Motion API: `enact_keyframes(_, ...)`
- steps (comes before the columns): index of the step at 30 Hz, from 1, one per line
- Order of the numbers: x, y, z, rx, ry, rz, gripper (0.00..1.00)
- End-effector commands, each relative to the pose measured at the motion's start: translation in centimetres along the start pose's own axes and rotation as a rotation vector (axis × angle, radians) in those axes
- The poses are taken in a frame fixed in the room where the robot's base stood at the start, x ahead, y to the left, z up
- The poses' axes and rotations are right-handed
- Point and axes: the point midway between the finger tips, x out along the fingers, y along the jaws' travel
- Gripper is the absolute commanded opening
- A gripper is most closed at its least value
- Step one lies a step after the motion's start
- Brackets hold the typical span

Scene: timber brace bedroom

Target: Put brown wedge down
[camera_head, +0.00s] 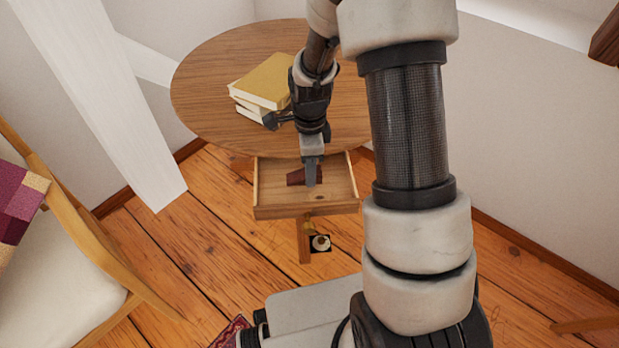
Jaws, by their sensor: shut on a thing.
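The brown wedge (297,177) is a small dark reddish-brown piece in the head view. It shows at the open drawer (264,212) of the round wooden table (215,71). My gripper (312,180) points down over the drawer and is shut on the wedge. The gripper fingers hide part of the wedge. I cannot tell whether the wedge touches the drawer bottom or hangs just above it.
A stack of books (264,82) lies on the tabletop beside my wrist. A wooden chair (90,240) with a light seat stands at the left. A white timber brace (105,95) slants down at the left. A small round object (321,243) lies below the drawer.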

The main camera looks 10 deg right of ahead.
Motion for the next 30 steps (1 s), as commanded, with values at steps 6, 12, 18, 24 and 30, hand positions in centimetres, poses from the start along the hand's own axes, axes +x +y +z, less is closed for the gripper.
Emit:
enact_keyframes(6,3.0,0.1,-0.1,0.002,0.000,0.002,0.09)
enact_keyframes(12,2.9,0.0,0.0,0.001,0.000,0.000,0.09)
enact_keyframes(18,3.2,0.0,0.0,-0.001,0.000,0.001,0.37)
enact_keyframes(24,3.2,0.0,0.0,0.000,0.000,0.001,0.49)
enact_keyframes(30,2.9,0.0,0.0,0.000,0.000,0.001,0.49)
